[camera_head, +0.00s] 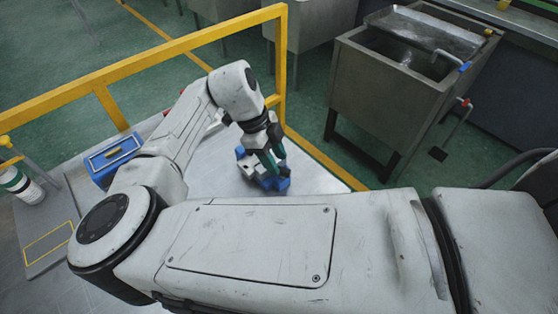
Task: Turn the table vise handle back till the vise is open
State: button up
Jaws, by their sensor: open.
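The table vise (273,183) is a small blue block-like device on the grey metal tabletop, near the middle of the head view. My gripper (270,164) points down right over the vise, with its dark and green fingers in front of it. The fingers are open. They cover much of the vise, so its handle and the gap between its jaws cannot be made out. I cannot tell whether the fingers touch the vise.
The metal tabletop (315,180) is clear to the right of the vise. A blue box (113,158) stands at the left. A yellow rail (150,60) runs behind the table. A steel sink (385,95) stands beyond it at the right. A white canister (20,185) is at far left.

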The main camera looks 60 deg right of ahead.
jog(key=shift+x, duration=1.25)
jog(key=shift+c, duration=0.2)
grip_shut()
